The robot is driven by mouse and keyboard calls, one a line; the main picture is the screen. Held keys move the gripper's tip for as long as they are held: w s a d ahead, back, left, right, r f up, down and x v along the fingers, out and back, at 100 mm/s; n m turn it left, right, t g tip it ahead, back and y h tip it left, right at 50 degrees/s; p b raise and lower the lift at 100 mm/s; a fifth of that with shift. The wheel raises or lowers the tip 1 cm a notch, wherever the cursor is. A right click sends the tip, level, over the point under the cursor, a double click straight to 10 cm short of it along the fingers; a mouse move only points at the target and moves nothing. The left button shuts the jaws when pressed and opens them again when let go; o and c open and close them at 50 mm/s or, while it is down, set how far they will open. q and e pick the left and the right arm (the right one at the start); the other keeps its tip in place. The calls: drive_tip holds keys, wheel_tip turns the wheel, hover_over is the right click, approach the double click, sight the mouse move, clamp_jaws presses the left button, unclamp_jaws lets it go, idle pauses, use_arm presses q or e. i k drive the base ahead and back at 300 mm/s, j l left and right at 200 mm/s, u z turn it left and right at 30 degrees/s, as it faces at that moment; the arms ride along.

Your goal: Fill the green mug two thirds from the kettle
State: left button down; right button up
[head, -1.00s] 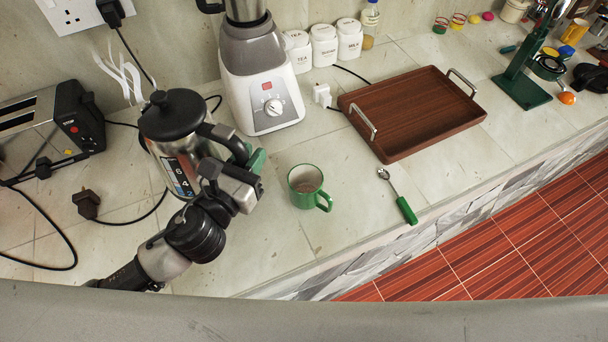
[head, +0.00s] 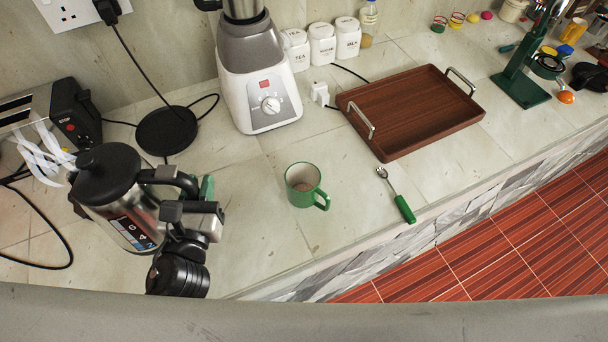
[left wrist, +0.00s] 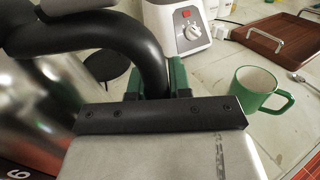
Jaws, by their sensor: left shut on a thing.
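The green mug (head: 306,186) stands upright on the counter, to the right of the kettle, handle to the right. It also shows in the left wrist view (left wrist: 256,90). Its inside looks pale; any water level is unclear. My right gripper is not in view.
A white blender (head: 262,85) stands behind the mug. A brown tray (head: 412,110) and a green-handled spoon (head: 398,196) lie to its right. A toaster (head: 72,115) is at the left. The counter's front edge drops to red flooring.

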sight(302, 180)
drive_tip(key=k+l, duration=0.1)
drive_tip(key=l, duration=0.25)
drive_tip(key=k+l+u, duration=0.15)
drive_tip(key=l, duration=0.55)
drive_tip(key=k+l+u, duration=0.1)
drive_tip(key=l, duration=0.2)
drive_tip(key=l+u, duration=0.15)
drive_tip(key=l, duration=0.6)
drive_tip(key=i+l, duration=0.1)
drive_tip(key=i, duration=0.05)
